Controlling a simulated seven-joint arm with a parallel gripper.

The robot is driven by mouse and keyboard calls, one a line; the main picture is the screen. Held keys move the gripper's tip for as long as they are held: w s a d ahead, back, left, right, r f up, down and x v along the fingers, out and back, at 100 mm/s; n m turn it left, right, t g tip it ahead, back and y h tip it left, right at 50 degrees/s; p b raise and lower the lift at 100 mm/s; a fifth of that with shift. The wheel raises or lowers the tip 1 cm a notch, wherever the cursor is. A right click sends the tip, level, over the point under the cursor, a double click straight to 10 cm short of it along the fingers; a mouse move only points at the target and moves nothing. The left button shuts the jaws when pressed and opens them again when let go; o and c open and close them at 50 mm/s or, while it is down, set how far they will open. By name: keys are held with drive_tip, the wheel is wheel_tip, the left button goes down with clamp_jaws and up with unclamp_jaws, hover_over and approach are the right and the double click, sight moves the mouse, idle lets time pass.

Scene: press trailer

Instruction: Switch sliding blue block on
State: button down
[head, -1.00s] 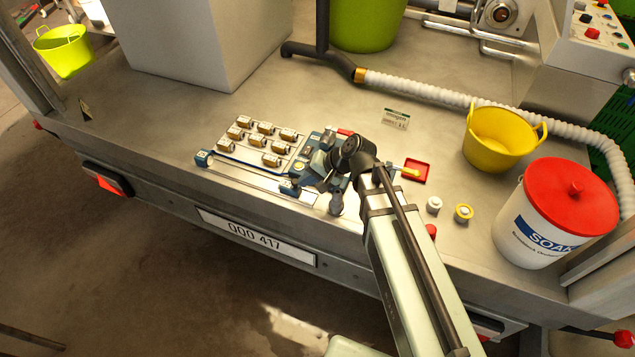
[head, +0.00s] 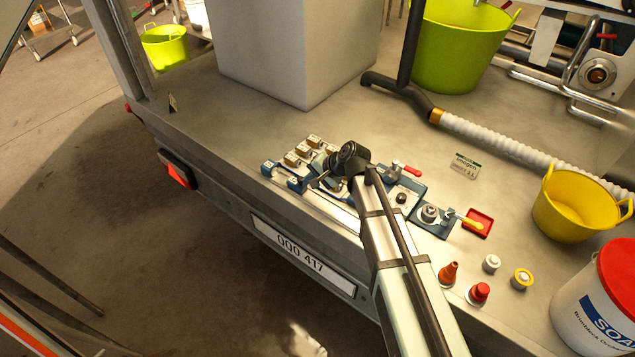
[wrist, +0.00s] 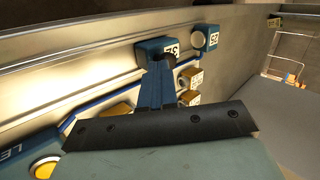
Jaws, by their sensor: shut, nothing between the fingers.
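A blue block (head: 297,184) sits on the silver rail along the front of the panel, a short gap from the blue end block (head: 268,167) at the rail's left end. In the wrist view the numbered blue block (wrist: 152,50) is just beyond my fingertips, with the smaller end block (wrist: 207,38) to its right. My gripper (head: 316,183) is shut and empty, low over the rail beside the block. In the wrist view its fingers (wrist: 162,68) overlap the block's near edge; whether they touch is hard to tell.
Brown switches (head: 303,150) stand behind the rail. A grey box (head: 300,50) stands behind. The trailer's front edge is close to the rail.

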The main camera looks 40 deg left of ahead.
drive_tip(key=shift+a, duration=0.1)
idle(0.3)
drive_tip(key=v, duration=1)
idle(0.4)
